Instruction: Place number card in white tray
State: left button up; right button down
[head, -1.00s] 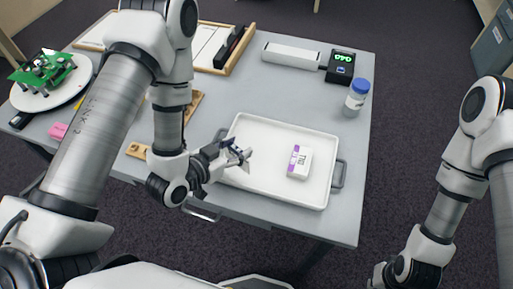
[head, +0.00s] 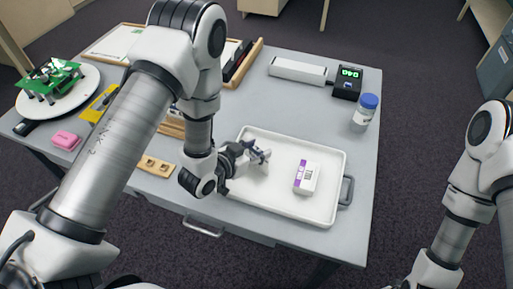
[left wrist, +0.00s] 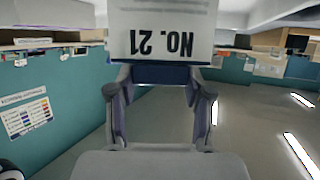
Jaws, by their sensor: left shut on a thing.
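The number card (left wrist: 160,30), a pale card printed "NO. 21", appears upside down in the left wrist view. My left gripper (head: 260,155) is shut on it, with its fingers (left wrist: 160,75) at the card's lower edge in that view. In the head view the card is too small to make out at the fingertips. The white tray (head: 285,205) lies on the grey table, and my left gripper is over its left part. I cannot tell the exact height above the tray. My right gripper is out of view.
A white box with a purple stripe (head: 306,177) lies in the tray's right half. A bottle with a blue cap (head: 365,108), a lit display unit (head: 348,82) and a white bar (head: 298,70) stand behind. A wooden block (head: 155,166) lies left. The tray's middle is clear.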

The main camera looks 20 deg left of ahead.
pick_arm(q)
jog(key=o, duration=1)
jog(key=shift+f, duration=0.1)
jog(key=shift+s+a+r, duration=0.1)
jog(key=shift+r, duration=0.1)
jog(key=b+v, duration=0.1)
jog(key=v, duration=0.4)
jog(key=shift+s+a, duration=0.15)
jog(key=shift+s, duration=0.05)
jog(key=p+v, duration=0.6)
jog(key=shift+s+r, duration=0.1)
jog(key=shift+r, duration=0.1)
